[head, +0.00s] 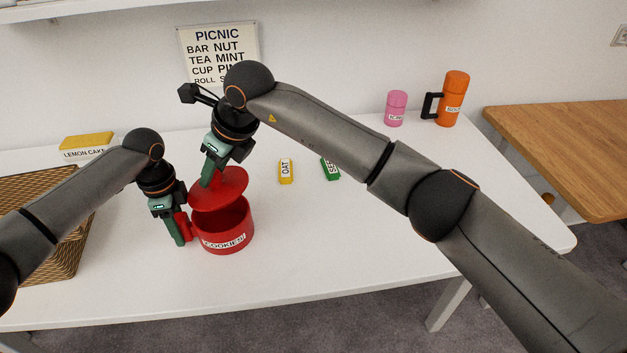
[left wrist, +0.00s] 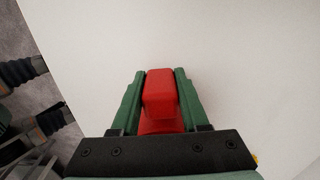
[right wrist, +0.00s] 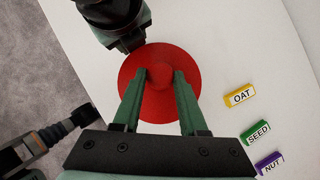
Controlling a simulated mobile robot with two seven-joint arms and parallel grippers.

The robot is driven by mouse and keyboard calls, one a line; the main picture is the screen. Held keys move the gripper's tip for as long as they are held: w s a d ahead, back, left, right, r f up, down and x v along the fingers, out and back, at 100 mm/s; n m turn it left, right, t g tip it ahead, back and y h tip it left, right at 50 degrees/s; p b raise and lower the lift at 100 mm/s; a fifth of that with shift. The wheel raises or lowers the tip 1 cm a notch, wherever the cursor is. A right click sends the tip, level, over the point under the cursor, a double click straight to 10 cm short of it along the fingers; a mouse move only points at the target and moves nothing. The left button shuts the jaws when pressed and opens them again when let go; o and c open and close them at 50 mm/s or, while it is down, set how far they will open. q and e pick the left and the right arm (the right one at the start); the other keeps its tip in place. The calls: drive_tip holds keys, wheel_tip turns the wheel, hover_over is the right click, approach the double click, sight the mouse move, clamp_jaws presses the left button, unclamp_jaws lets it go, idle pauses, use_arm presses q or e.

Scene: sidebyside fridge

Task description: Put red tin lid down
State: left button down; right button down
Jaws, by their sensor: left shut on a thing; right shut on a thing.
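The red tin lid (head: 219,188) is held tilted just above the open red cookie tin (head: 222,225), which stands upright on the white table. My right gripper (head: 210,178) is shut on the lid's knob; in the right wrist view the round lid (right wrist: 140,90) fills the space beyond the fingers and hides the tin. My left gripper (head: 183,240) is shut on the red handle at the tin's left side, and this handle (left wrist: 160,95) shows between the fingers in the left wrist view. The tin's front is labelled COOKIES.
A yellow OAT bar (head: 286,171) and a green SEED bar (head: 330,169) lie right of the tin. A wicker basket (head: 75,245) is at the left, a lemon cake box (head: 85,146) behind it. A pink canister (head: 395,108) and an orange flask (head: 453,98) stand at the back right.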

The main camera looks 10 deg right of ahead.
use_arm(q)
drive_tip(key=shift+d+f, duration=0.15)
drive_tip(key=shift+d, duration=0.1)
use_arm(e)
drive_tip(key=s+d+f+t+y, duration=0.1)
drive_tip(key=s+d+f, duration=0.15)
drive_tip(key=d, duration=1.05)
drive_tip(key=s+d+f+y, duration=0.1)
drive_tip(key=s+d, duration=0.2)
drive_tip(key=d, duration=0.9)
drive_tip(key=shift+m+y, duration=0.3)
wheel_tip(320, 180, down, 9)
drive_tip(key=shift+s+d+f, duration=0.1)
drive_tip(key=shift+d+f, duration=0.05)
drive_tip(key=shift+f, duration=0.05)
use_arm(q)
drive_tip(key=shift+a, duration=0.1)
use_arm(e)
drive_tip(key=shift+c, duration=2.2)
unclamp_jaws()
use_arm(q)
drive_tip(key=shift+c, duration=1.7)
unclamp_jaws()
use_arm(e)
drive_tip(key=v, duration=1.2)
